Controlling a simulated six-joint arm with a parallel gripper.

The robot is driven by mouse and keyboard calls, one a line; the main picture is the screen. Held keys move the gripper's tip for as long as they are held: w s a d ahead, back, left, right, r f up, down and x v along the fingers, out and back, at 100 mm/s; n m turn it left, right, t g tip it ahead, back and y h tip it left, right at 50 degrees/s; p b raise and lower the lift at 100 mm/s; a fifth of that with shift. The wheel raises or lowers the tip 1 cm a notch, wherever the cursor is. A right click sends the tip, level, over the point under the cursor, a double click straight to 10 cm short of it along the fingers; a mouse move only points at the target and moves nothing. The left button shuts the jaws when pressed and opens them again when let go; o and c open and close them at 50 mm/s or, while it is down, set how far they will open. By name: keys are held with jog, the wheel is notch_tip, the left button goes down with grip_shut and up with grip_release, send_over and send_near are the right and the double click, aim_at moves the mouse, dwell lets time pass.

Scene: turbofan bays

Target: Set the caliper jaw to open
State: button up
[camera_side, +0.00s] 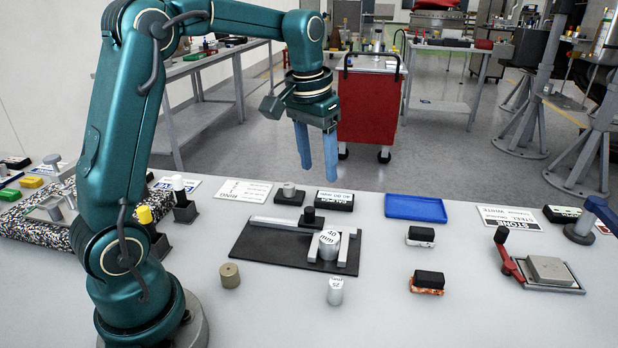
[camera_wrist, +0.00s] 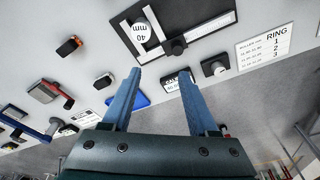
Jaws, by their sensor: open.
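The caliper lies on a black base plate (camera_side: 262,252) at the middle of the table; the plate also shows in the wrist view (camera_wrist: 215,14). It has a grey beam (camera_side: 285,222), a black knob (camera_side: 309,217) and two grey jaws, one of them the right jaw (camera_side: 346,256). A silver cylinder marked 40 mm (camera_side: 329,243) stands between the jaws; I cannot tell whether they touch it. The knob (camera_wrist: 176,46) and cylinder (camera_wrist: 140,31) also show in the wrist view. My gripper (camera_side: 318,174) is open and empty, above and behind the caliper, with blue fingers pointing down (camera_wrist: 160,74).
A labelled black block (camera_side: 334,200) and a small block with a knob (camera_side: 289,194) stand behind the caliper. A blue tray (camera_side: 415,207) is right of them. Two small cylinders, brass (camera_side: 230,275) and silver (camera_side: 335,291), stand in front.

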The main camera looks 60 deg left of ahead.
jog(key=n+g, duration=0.1)
jog(key=g, duration=0.1)
send_over(310, 209)
jog(key=shift+h, duration=0.3)
notch_tip(310, 209, down, 7)
jog(key=shift+d+r, duration=0.1)
jog(key=shift+r, duration=0.05)
jog(key=shift+f, duration=2.7)
grip_shut()
jog(key=shift+r, duration=0.1)
